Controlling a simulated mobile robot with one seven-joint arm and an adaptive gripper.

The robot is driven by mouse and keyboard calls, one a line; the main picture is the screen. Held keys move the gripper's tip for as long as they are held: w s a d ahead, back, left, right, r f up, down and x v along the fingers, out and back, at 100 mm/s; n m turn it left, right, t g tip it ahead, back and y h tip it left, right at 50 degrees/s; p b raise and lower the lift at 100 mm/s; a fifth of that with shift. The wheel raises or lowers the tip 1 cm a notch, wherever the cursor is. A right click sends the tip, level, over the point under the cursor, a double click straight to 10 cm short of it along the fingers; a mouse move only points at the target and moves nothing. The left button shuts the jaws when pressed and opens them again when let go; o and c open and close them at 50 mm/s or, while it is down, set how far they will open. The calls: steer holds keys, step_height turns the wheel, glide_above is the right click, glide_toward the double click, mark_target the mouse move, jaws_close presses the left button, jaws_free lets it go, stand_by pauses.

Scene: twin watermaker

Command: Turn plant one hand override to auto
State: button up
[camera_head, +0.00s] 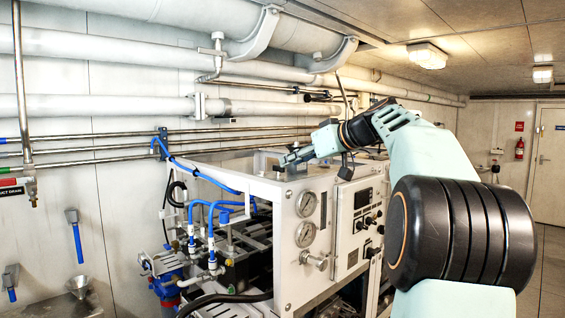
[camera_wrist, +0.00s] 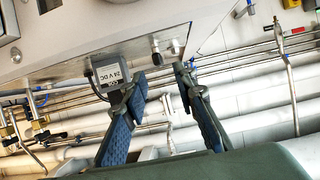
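My gripper (camera_head: 290,158) is above the top of the white watermaker cabinet (camera_head: 262,186) in the head view. In the wrist view my gripper (camera_wrist: 160,84) is open, its two blue-grey fingers apart with nothing held between them. A grey box marked 24 V DC (camera_wrist: 108,75) is close beside the left finger; I cannot tell if they touch. A small dark fitting (camera_wrist: 155,55) and a silver cylinder (camera_wrist: 177,46) are beyond the fingertips. Several black knobs (camera_head: 371,220) are on the cabinet's control panel (camera_head: 350,235). No label naming the plant one hand override is readable.
Two round gauges (camera_head: 306,204) are on the cabinet front. Blue hoses (camera_head: 200,205) rise at its left side. Metal pipes (camera_head: 240,135) run along the wall behind. Open floor (camera_head: 546,270) shows at the right, near a door (camera_head: 550,160).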

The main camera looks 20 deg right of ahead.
mark_target(279, 170)
steer(key=p+x, duration=0.1)
steer(key=x, duration=0.4)
steer(key=shift+w, duration=0.2)
steer(key=shift+f, duration=0.1)
jaws_close()
